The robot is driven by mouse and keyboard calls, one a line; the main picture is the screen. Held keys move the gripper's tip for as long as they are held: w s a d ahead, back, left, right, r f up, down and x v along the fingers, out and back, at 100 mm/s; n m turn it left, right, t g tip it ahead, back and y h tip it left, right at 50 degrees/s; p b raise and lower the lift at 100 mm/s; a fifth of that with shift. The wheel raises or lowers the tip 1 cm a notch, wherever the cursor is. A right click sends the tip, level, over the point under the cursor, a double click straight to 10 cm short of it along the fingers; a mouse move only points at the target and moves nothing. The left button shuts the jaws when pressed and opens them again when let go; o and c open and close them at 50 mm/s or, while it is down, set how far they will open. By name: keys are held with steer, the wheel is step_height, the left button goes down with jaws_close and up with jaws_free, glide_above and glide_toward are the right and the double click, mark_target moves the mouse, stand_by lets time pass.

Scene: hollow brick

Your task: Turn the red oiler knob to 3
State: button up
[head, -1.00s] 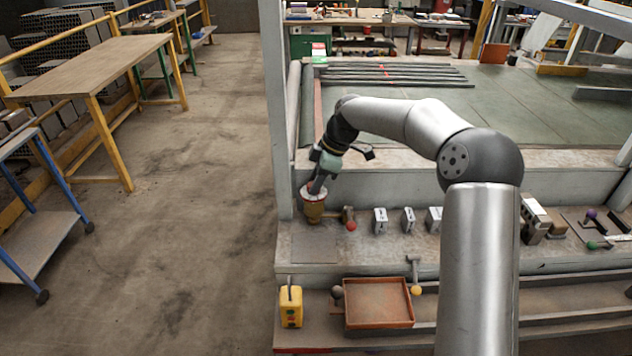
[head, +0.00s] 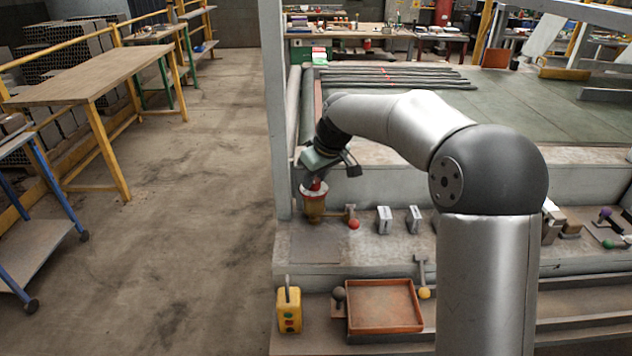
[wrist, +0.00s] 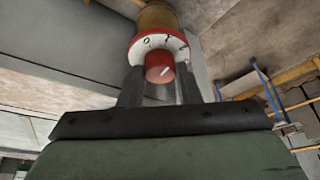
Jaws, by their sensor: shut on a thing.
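The oiler is a brass-coloured cup (head: 314,207) standing upright on the grey ledge at the left post. Its red knob (wrist: 159,66) sits in the middle of a white dial ring with a red rim (wrist: 148,43). I can read 0 and 1 on the dial; other marks are too small or hidden. A short white line shows on the knob, but I cannot tell which number it points to. My gripper (wrist: 159,88) has one finger on each side of the knob and is shut on it. In the head view my gripper (head: 317,182) is tilted over the oiler's top.
A red-ball lever (head: 352,219) stands just right of the oiler. White labelled blocks (head: 385,219) stand farther right on the ledge. Below are a rust-coloured tray (head: 383,306), a yellow button box (head: 288,310) and a yellow-ball lever (head: 424,291).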

steer(key=m+h, duration=0.1)
steer(key=m, duration=0.1)
steer(key=m+t+h+b, duration=0.1)
steer(key=m, duration=0.2)
steer(key=shift+s+a, duration=0.1)
steer(key=shift+a, duration=0.1)
steer(key=shift+a+m+h, duration=0.1)
steer(key=shift+m+h, duration=0.8)
steer(key=shift+m, duration=1.6)
steer(key=shift+r, duration=0.1)
steer(key=o, duration=1)
steer(key=shift+c, duration=0.2)
steer(key=v, duration=1.7)
steer(key=shift+b, duration=0.3)
steer(key=shift+s+r, duration=0.1)
steer(key=shift+r, duration=0.05)
